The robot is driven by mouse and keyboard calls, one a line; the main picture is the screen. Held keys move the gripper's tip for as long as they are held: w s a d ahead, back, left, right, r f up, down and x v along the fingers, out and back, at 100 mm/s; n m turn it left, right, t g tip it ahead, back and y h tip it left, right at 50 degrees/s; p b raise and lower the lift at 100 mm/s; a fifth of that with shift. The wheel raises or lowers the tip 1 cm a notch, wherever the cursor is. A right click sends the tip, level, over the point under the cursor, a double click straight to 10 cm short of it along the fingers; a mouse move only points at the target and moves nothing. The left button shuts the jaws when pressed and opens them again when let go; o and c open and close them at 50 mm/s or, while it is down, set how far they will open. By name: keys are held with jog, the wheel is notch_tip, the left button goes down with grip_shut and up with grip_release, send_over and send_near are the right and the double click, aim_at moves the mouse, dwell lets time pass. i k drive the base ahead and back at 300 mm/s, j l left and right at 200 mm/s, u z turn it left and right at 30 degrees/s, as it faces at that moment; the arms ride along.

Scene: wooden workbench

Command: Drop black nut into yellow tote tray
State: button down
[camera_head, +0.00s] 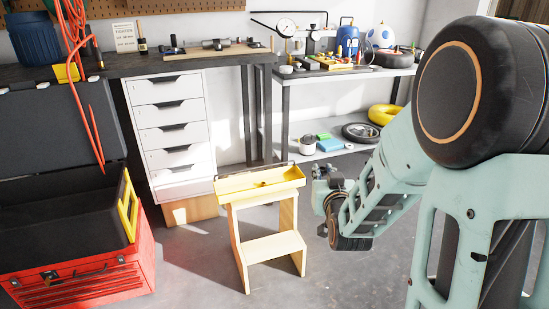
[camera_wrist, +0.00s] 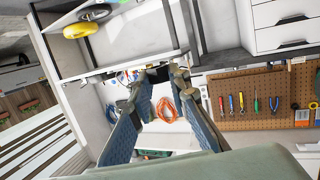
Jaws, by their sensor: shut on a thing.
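The yellow tote tray (camera_head: 232,185) sits on top of a small wooden step stool (camera_head: 270,247) in the head view. A small dark mark or item shows inside it, too small to tell. My gripper (camera_head: 323,174) is to the right of the tray, apart from it, at about its height in the picture. In the wrist view my gripper (camera_wrist: 160,80) has its fingertips closed around a small dark thing, the black nut (camera_wrist: 157,73). The fingers partly hide the nut. The tray is not seen in the wrist view.
A red toolbox (camera_head: 90,277) with its lid open stands at the left. A white drawer unit (camera_head: 172,130) is under the bench behind the stool. A shelf (camera_head: 345,150) with a wheel and yellow ring is behind my gripper. Grey floor is open around the stool.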

aim_at(252, 185)
jog(key=i+z, duration=0.2)
jog(key=i, duration=0.25)
jog(key=i+j+z, duration=0.15)
jog(key=i, duration=0.25)
